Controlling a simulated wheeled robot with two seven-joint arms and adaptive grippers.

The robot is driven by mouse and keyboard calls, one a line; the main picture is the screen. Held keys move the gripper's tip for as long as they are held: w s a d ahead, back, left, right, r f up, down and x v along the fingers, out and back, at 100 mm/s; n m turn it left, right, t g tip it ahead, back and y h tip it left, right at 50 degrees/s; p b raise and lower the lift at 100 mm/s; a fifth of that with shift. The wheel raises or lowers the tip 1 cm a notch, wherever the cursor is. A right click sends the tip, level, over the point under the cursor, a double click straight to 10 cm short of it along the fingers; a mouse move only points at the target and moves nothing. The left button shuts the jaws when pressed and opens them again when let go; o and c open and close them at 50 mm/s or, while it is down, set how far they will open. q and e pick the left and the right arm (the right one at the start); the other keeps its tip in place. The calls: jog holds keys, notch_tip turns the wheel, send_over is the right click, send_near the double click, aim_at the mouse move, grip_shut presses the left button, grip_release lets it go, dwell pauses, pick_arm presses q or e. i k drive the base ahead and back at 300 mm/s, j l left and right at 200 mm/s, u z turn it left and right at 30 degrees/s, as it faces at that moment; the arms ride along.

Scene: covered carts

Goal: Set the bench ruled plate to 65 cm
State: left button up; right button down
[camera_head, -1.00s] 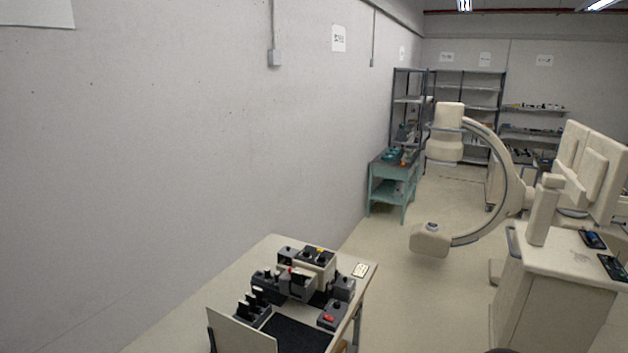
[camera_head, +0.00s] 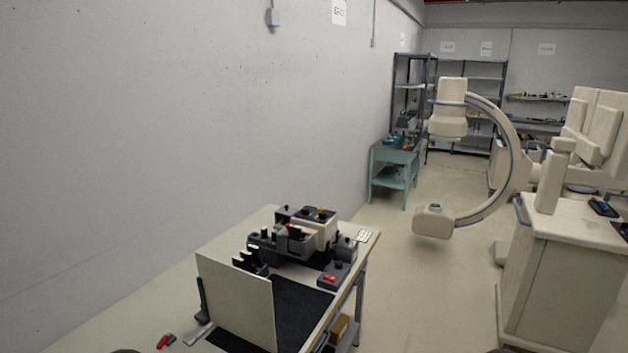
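A bench with a pale top (camera_head: 228,237) stands at the lower middle. An upright pale plate (camera_head: 238,303) stands at its near end, beside a black mat (camera_head: 300,309). No ruled marks or reading can be made out on the plate, so I cannot tell whether it is the ruled plate. A small grey metal strip (camera_head: 197,335) lies left of the plate's foot. Neither of my grippers can be made out. Only small dark shapes show at the bottom edge.
A small red piece (camera_head: 163,341) lies near the front. A C-arm machine (camera_head: 511,165) and a pale cart (camera_head: 560,270) stand right. Open floor (camera_head: 425,295) lies between.

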aim_at(237, 301)
jog(key=k+u, duration=0.3)
jog(key=k+j+u, duration=0.15)
jog(key=k+u, duration=0.15)
jog(key=i+l+u, duration=0.3)
jog(key=l+u, duration=0.3)
jog(key=i+l+u, duration=0.1)
jog(key=l+u, duration=0.2)
jog(key=l, duration=0.25)
jog(key=i+l, duration=0.1)
jog(key=l, duration=0.4)
jog(key=i+l, duration=0.1)
jog(key=l, duration=0.35)
jog(key=i+l, duration=0.1)
jog(key=l, duration=0.4)
jog(key=i+l, duration=0.15)
jog(key=l, duration=0.3)
jog(key=i+l, duration=0.1)
jog(key=l, duration=0.4)
jog(key=i+l, duration=0.1)
jog(key=l, duration=0.35)
